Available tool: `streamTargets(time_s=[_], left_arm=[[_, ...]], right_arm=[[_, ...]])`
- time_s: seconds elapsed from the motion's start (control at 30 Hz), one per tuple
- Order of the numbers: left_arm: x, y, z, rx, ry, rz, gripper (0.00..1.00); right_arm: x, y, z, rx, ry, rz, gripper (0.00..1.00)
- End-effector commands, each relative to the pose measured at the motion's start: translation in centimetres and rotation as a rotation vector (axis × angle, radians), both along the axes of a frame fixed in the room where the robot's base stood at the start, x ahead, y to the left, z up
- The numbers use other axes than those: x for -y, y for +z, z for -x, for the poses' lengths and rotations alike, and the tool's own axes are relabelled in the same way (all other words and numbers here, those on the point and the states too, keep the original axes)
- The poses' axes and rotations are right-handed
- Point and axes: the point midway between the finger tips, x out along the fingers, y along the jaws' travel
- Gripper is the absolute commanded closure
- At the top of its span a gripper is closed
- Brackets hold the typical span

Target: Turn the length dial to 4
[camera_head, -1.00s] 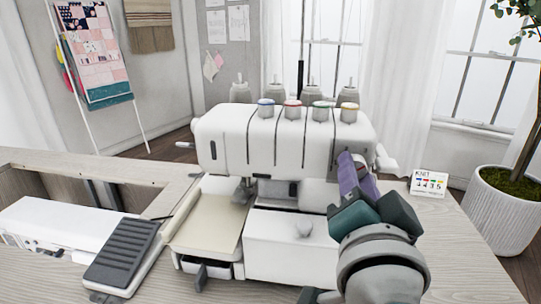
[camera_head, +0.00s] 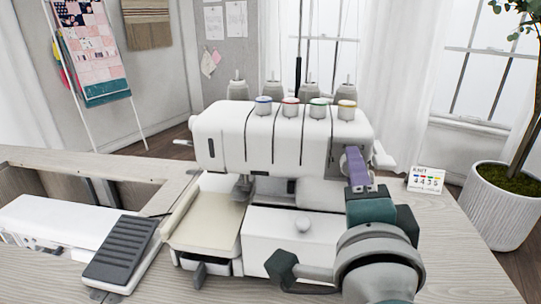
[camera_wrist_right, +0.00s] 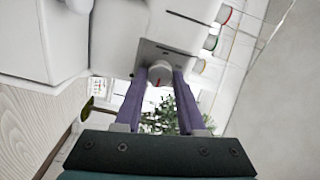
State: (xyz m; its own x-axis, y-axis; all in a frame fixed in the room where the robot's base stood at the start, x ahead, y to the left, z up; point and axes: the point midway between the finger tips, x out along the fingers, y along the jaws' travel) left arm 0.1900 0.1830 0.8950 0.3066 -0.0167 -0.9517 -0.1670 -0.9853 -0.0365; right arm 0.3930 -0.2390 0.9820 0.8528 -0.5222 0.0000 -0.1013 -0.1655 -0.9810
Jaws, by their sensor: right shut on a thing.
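The white overlock sewing machine (camera_head: 285,135) stands on the table. In the right wrist view the dial (camera_wrist_right: 161,74) is a small round white knob with a red mark, set by a grey plate (camera_wrist_right: 186,60). Its numbers are not readable. The two purple fingers of my right gripper (camera_wrist_right: 160,84) are on either side of the knob and shut on it. My left gripper is not in view.
A small card (camera_head: 426,180) reading KNIT with digits stands right of the machine. Coloured dials (camera_head: 290,105) line the machine's top, with thread cones behind. A black foot pedal (camera_head: 122,250) lies at left. A potted plant (camera_head: 497,205) stands at far right.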

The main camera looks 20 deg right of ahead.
Motion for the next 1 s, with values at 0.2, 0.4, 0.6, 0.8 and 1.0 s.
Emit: streamTargets(time_s=[0.2, 0.4, 0.6, 0.8, 1.0], left_arm=[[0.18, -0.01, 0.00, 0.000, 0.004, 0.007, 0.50], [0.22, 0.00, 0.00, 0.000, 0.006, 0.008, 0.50], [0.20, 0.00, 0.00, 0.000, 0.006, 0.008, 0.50], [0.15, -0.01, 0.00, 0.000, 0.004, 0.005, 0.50], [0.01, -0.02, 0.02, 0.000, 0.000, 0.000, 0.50]], right_arm=[[-0.02, -0.01, 0.01, 0.008, 0.000, -0.014, 1.00], [-0.01, -0.01, 0.00, 0.008, 0.000, -0.014, 1.00], [-0.01, 0.00, 0.01, 0.007, 0.000, -0.013, 0.46], [0.00, 0.00, 0.00, 0.007, 0.000, -0.012, 0.31], [-0.07, -0.03, 0.12, 0.006, 0.000, -0.012, 0.31]])
